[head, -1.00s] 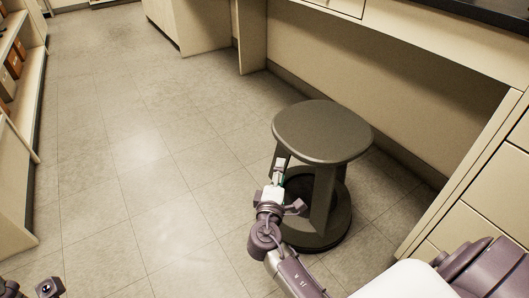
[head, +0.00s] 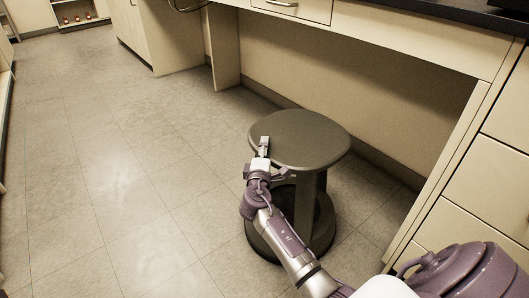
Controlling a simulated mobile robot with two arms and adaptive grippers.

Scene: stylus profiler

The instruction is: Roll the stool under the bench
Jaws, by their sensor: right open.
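The stool (head: 305,137) has a round dark grey seat on legs above a round base, and stands upright at the mouth of the knee space under the bench (head: 415,38). My right gripper (head: 264,143) is open at the seat's left edge. Its fingertips overlap the seat's edge in the picture; I cannot tell if they touch it. My right forearm hides part of the stool's legs and base. My left gripper is not in view.
A back wall (head: 330,90) closes the knee space. A panel (head: 224,48) bounds it on the left and a drawer cabinet (head: 490,190) on the right. The tiled floor (head: 110,170) at left is clear. Shelves with small items stand at the far left.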

